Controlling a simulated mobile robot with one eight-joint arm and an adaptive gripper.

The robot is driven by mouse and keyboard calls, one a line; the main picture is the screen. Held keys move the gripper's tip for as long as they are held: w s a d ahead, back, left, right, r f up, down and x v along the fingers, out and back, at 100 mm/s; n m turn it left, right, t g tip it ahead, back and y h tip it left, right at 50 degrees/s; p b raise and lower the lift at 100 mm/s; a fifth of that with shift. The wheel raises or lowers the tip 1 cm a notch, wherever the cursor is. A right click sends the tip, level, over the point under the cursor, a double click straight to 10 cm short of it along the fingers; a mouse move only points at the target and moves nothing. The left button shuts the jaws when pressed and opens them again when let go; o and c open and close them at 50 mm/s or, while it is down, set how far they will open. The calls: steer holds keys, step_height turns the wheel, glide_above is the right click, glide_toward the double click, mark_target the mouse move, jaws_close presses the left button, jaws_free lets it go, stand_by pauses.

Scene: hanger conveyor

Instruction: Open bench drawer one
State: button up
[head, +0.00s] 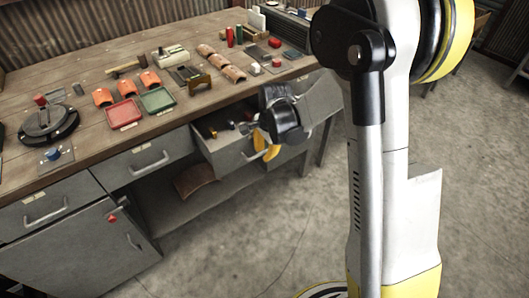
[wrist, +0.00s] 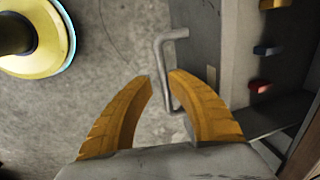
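The grey workbench has several drawers along its front. One drawer (head: 228,158) is pulled out, with small items inside; I cannot tell its number. My gripper (head: 265,155) is at the right end of this drawer's front, with its yellow fingers pointing down. In the wrist view my gripper (wrist: 160,78) has its fingertips apart. A bent metal handle (wrist: 160,62) on the grey drawer front runs down between the fingers, close to the right finger. I cannot tell whether they touch. In the head view my wrist hides part of the drawer.
Two closed drawers stand to the left: a middle one (head: 145,163) and a far-left one (head: 45,207). A cabinet door (head: 90,250) is below. The benchtop (head: 100,95) holds trays, tools and pipe pieces. Open concrete floor (head: 270,235) lies in front.

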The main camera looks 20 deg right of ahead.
step_height(320, 180, up, 12)
steer(key=s, duration=0.2)
steer(key=shift+d+f, duration=0.15)
steer(key=shift+d, duration=0.2)
